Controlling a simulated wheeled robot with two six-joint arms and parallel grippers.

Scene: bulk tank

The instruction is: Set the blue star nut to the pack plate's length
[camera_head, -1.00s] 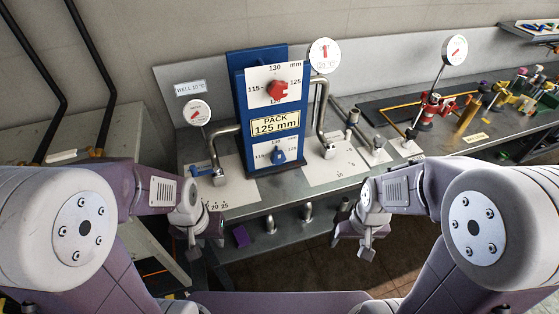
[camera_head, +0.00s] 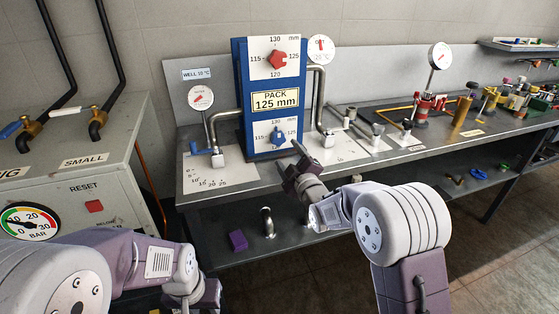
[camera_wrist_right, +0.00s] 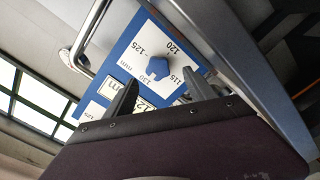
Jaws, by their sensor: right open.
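The blue star nut (camera_head: 277,139) sits in the middle of the lower white dial on the blue frame (camera_head: 241,75). The dial is marked 130 at the top, 115 left and 125 right. I cannot tell exactly where the nut points. The yellow pack plate (camera_head: 276,100) above it reads PACK 125 mm. My right gripper (camera_head: 291,158) is raised just below and right of the dial, open and empty. In the right wrist view the blue nut (camera_wrist_right: 157,67) shows beyond and between the fingertips (camera_wrist_right: 164,84), apart from them. My left gripper (camera_head: 203,295) is low at the bottom, its jaws unclear.
A red star nut (camera_head: 278,59) sits on the upper dial. Bent pipes (camera_head: 320,100) flank the frame, with gauges (camera_head: 201,97) nearby. A purple block (camera_head: 238,240) lies on the lower shelf. A grey cabinet (camera_head: 120,190) with a pressure gauge stands left.

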